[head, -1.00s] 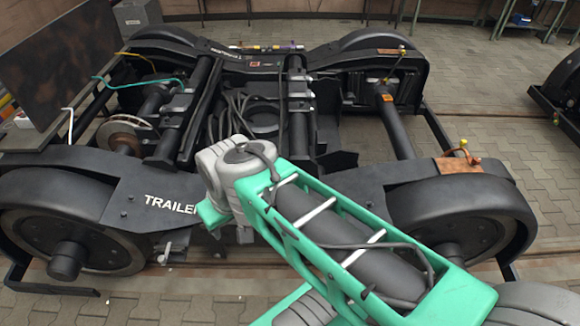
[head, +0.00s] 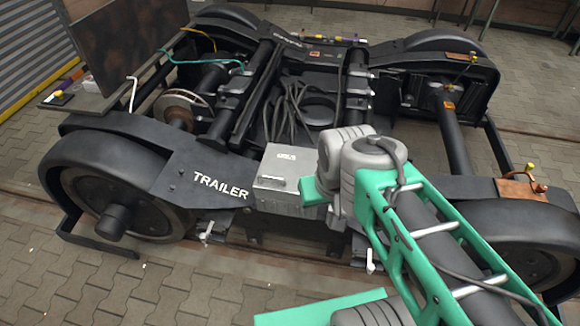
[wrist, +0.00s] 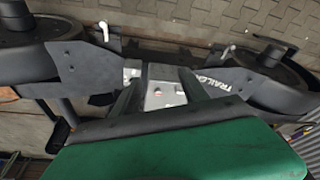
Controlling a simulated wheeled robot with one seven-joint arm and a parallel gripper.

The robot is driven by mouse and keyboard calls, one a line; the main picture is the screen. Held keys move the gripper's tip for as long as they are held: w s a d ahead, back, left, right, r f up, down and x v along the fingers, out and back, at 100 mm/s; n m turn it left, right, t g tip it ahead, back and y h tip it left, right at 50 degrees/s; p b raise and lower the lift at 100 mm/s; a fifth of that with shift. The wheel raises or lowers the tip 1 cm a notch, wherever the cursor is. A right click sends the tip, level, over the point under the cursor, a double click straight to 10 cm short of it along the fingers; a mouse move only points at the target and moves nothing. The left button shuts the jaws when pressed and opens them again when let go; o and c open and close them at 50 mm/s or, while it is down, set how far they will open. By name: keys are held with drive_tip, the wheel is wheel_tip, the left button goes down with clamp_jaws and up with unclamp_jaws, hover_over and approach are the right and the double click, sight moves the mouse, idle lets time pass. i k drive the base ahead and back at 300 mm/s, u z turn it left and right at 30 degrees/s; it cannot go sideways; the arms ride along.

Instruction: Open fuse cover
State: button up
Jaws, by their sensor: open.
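A light grey metal box with a lid (head: 285,180) sits on the near side beam of the bogie, right of the white word TRAILER. It looks like the fuse box. Its cover appears shut in the head view. My gripper (wrist: 160,78) shows there as two dark fingers spread apart, one on each side of the box in the picture. I cannot tell any contact.
The black bogie frame (head: 190,165) has a large wheel (head: 115,190) at near left and another at near right. Small white-handled levers (head: 207,232) hang under the beam. Cables lie inside the frame. The paved floor (head: 60,290) at front left is clear.

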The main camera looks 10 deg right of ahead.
sight(281, 168)
drive_tip(key=z, duration=0.05)
drive_tip(key=k, duration=0.55)
drive_tip(key=u, duration=0.55)
drive_tip(key=i, duration=1.4)
drive_tip(key=z, duration=0.65)
